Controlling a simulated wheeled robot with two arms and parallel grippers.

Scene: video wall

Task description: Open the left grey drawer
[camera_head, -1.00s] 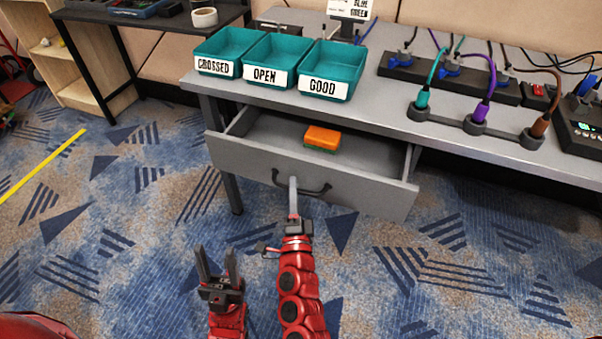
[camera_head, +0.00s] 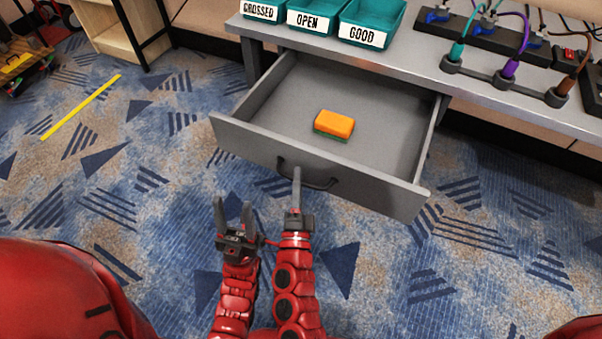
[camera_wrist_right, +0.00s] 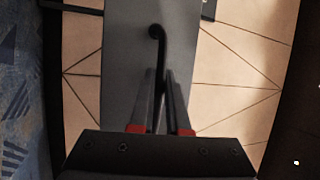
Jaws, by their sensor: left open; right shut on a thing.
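The grey drawer (camera_head: 240,138) is pulled far out from under the grey table in the head view. An orange and green sponge (camera_head: 334,124) lies inside it. The dark handle (camera_head: 322,186) is on the drawer's front. My right gripper (camera_head: 297,178) is shut on the handle. In the right wrist view, the handle (camera_wrist_right: 157,32) runs down between the fingers of my right gripper (camera_wrist_right: 163,100). My left gripper (camera_head: 233,208) is open and empty, above the floor, left of my right gripper and apart from the drawer.
Teal bins marked CROSSED (camera_head: 262,9), OPEN (camera_head: 315,16) and GOOD (camera_head: 371,22) stand on the table (camera_head: 425,62). Cables and a connector strip (camera_head: 505,80) are at the right. Patterned carpet is clear around the drawer. A wooden shelf (camera_head: 115,30) stands at the back left.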

